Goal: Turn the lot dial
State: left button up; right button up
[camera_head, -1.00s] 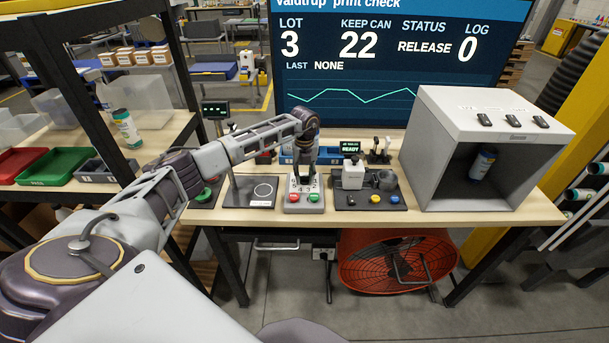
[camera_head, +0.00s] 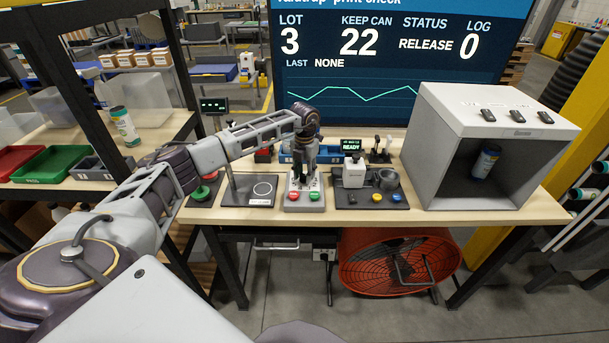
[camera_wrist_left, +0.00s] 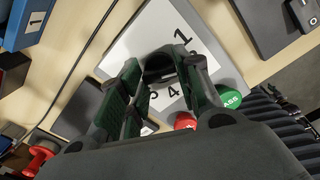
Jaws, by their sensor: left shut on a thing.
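The lot dial (camera_wrist_left: 158,68) is a dark round knob on a pale control box (camera_head: 304,206) with printed numbers, among them 1 and 4. My left gripper (camera_wrist_left: 160,85) points down over the box, its green-padded fingers on either side of the dial and shut on it. The fingers hide part of the dial and some numbers. In the head view the left gripper (camera_head: 304,172) stands above the box, behind its red (camera_head: 293,196) and green (camera_head: 314,196) buttons. The screen (camera_head: 400,50) reads LOT 3. My right gripper is not in view.
A black plate with a circle (camera_head: 250,190) lies left of the box. A small printing station (camera_head: 355,174) showing READY stands right of it. A grey open-fronted booth (camera_head: 425,150) with a can inside stands further right. A red fan (camera_head: 400,262) is below the table.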

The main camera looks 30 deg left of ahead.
aim_at(304, 174)
pick_arm(q)
jog(key=m+b, duration=0.1)
jog(key=m, duration=0.4)
jog(key=shift+a+m+b, duration=0.1)
jog(key=shift+m+b, duration=0.45)
jog(key=shift+m, duration=0.85)
jog(key=shift+r, duration=0.1)
jog(key=o, duration=1)
jog(key=shift+r, duration=5.95)
